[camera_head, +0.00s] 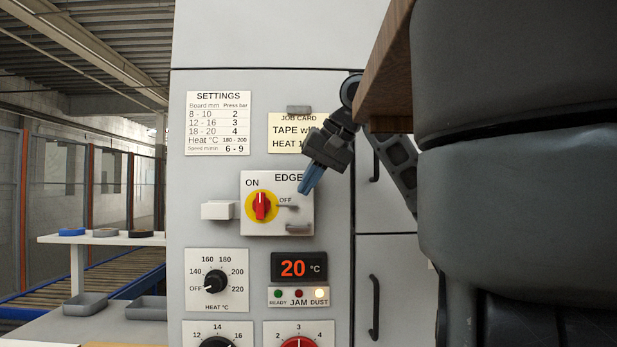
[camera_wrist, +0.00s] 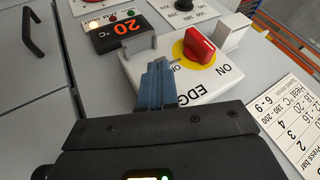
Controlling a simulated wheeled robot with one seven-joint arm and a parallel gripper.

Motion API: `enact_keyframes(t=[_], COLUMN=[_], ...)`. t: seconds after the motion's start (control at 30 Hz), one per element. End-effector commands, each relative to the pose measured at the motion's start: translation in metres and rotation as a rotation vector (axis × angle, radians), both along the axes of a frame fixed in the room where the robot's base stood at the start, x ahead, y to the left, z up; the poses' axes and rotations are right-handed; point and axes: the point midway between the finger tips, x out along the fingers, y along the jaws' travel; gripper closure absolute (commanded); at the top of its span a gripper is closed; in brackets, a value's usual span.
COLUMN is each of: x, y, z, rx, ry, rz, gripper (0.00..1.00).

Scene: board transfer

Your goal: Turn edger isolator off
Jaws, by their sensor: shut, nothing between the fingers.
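The edger isolator is a pale box (camera_head: 296,219) on the grey machine front, marked ON, OFF and EDGE. Its red rotary handle (camera_head: 261,206) sits on a yellow disc and stands upright, in line with ON. In the wrist view the red handle (camera_wrist: 198,45) is just beyond my fingers and to the right. My gripper (camera_head: 307,187) is shut and empty, with blue fingers pointing down-left at the right part of the box, near the OFF mark. It also shows in the wrist view (camera_wrist: 157,73). The fingers and handle are apart.
Below are the heat dial (camera_head: 215,283), the orange 20 °C display (camera_head: 298,267) and a lamp panel with the DUST lamp lit. A white block (camera_head: 218,210) juts out left of the isolator. A settings card (camera_head: 218,123) and a partly hidden job card (camera_head: 285,131) are above.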

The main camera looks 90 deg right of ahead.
Motion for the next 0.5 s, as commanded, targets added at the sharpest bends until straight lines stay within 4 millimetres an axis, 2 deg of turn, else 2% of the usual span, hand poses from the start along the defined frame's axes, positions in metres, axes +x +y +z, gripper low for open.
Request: enact_keyframes(t=[0.03, 0.3, 0.5], x=[0.007, 0.032, 0.059], y=[-0.003, -0.02, -0.018], z=[-0.01, -0.051, -0.047], rx=[0.005, 0.004, -0.002], ry=[-0.001, 0.0, 0.002], rz=[0.005, 0.001, 0.002], gripper=[1.0, 1.0, 1.0])
